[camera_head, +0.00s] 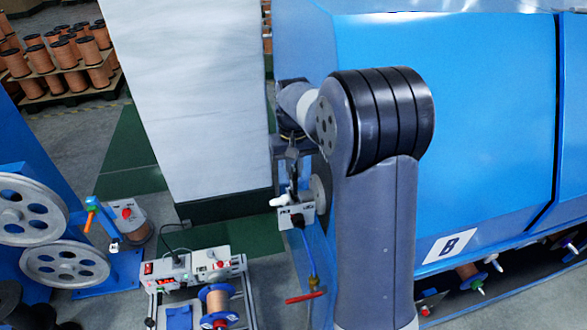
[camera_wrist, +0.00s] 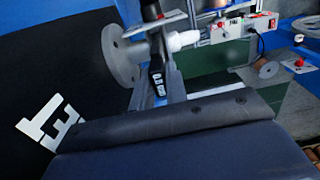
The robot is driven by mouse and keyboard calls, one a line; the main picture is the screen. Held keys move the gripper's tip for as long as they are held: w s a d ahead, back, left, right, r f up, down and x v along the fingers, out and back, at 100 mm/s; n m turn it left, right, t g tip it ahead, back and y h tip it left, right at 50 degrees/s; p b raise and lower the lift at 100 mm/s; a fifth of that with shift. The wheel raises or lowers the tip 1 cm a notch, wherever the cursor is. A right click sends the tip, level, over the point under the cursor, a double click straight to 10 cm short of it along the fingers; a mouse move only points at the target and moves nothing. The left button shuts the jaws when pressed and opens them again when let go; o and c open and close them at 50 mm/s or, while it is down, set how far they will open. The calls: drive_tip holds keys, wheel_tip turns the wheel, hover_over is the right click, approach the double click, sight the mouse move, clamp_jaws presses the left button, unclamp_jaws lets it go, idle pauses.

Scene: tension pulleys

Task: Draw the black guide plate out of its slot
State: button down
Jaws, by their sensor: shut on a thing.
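The black guide plate (camera_wrist: 157,78) is a narrow dark strip with small white marks in the wrist view. It appears to cross a pale bracket (camera_wrist: 140,25); how deep it sits in the slot is hard to tell. In the head view the pale bracket (camera_head: 284,217) is on the blue machine's left side, and my gripper (camera_head: 293,180) is just above it. My gripper is shut on the guide plate, though its fingers are small and partly hidden.
A grey flanged roller (camera_wrist: 121,56) and a white tapered nozzle (camera_wrist: 184,40) stand close to the guide plate. The blue machine (camera_head: 480,120) fills the right. A bench unit with a copper spool (camera_head: 216,304) stands lower left.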

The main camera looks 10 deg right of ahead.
drive_tip(key=shift+r, duration=0.1)
drive_tip(key=shift+r+p, duration=1.7)
drive_tip(key=shift+r, duration=0.2)
